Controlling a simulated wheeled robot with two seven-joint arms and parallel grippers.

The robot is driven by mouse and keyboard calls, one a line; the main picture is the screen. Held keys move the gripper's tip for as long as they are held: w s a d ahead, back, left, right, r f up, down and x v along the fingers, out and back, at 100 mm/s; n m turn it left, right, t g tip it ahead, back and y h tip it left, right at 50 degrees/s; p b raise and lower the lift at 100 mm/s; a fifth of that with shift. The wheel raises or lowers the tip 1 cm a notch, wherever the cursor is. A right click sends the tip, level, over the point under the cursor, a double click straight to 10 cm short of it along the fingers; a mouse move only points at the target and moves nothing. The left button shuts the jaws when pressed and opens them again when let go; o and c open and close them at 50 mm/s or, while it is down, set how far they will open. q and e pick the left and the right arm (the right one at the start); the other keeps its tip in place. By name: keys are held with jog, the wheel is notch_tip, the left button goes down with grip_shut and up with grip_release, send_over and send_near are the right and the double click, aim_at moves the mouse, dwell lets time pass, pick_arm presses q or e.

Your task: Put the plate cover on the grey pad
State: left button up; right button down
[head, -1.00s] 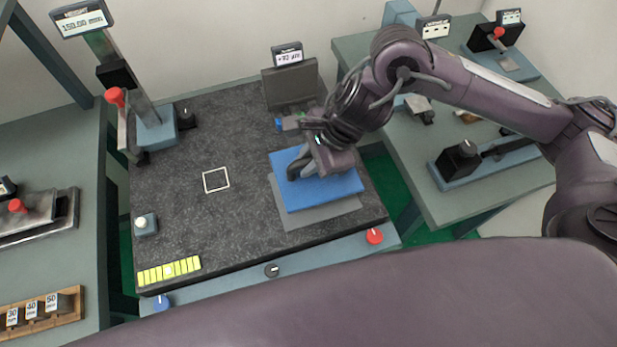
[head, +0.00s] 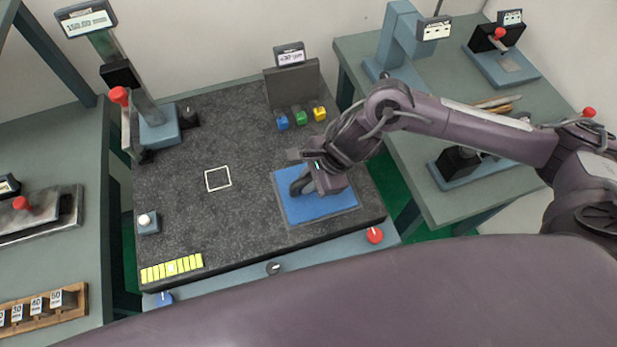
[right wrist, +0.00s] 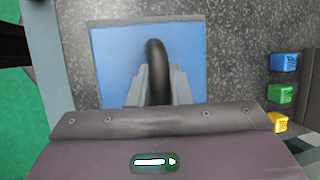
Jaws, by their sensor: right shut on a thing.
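The plate cover (head: 325,207) is a blue square plate with a dark arched handle. It lies flat over the grey pad (head: 331,218), which shows only as a thin rim around it. Whether it fully touches the pad is hard to tell. My right gripper (head: 301,187) is shut on the handle, above the middle of the cover. In the right wrist view, the handle (right wrist: 156,52) stands between the fingers (right wrist: 157,85), with the blue cover (right wrist: 115,60) beneath. The near part of the cover is hidden by the gripper there. My left gripper is not in view.
Blue (head: 282,122), green (head: 301,117) and yellow (head: 319,113) blocks stand behind the pad, before a grey upright plate (head: 292,84). A white square outline (head: 218,179) lies left on the clear dark top. A tall gauge (head: 150,115) stands back left; a yellow strip (head: 172,268) lies front left.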

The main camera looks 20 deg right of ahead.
jog(key=c, duration=1.3)
grip_release()
jog(key=shift+c, duration=0.2)
jog(key=shift+r+p, duration=0.25)
jog(key=shift+p, duration=0.15)
jog(key=b+v, duration=0.3)
jog(key=v, duration=0.8)
jog(key=shift+d+r, duration=0.2)
jog(key=shift+r, duration=0.1)
jog(key=shift+s+f, duration=0.1)
jog(key=shift+s, duration=0.05)
